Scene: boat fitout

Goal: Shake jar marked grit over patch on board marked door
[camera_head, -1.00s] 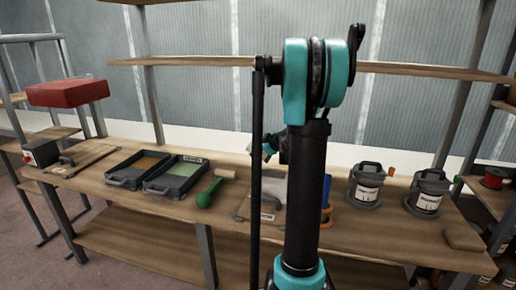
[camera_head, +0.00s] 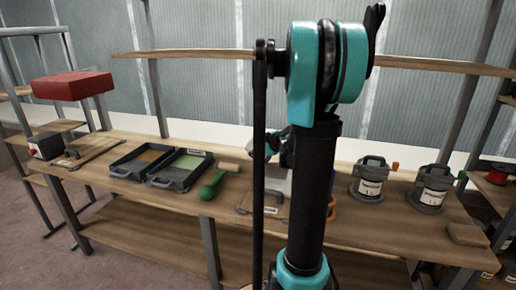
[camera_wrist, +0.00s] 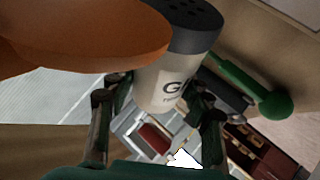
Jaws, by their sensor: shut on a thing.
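In the wrist view my gripper (camera_wrist: 158,92) is shut on a pale jar (camera_wrist: 170,84) with a dark, perforated cap. Its label shows a large "G"; the smaller print is too small to read. The jar is tilted, its cap toward the top of the picture. In the head view my arm hides most of the gripper and the jar. A board with a small label (camera_head: 246,203) lies on the bench, partly behind my arm. Its wording and any patch cannot be made out. Another board (camera_head: 98,148) with a handle lies farther left.
Two dark trays (camera_head: 116,170) (camera_head: 156,182) and a green-handled tool (camera_head: 211,188) lie left of the labelled board. Two lidded cans (camera_head: 370,186) (camera_head: 432,192) stand at the right. A large orange object (camera_wrist: 85,38) looms close in the wrist view. A shelf (camera_head: 190,54) spans behind.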

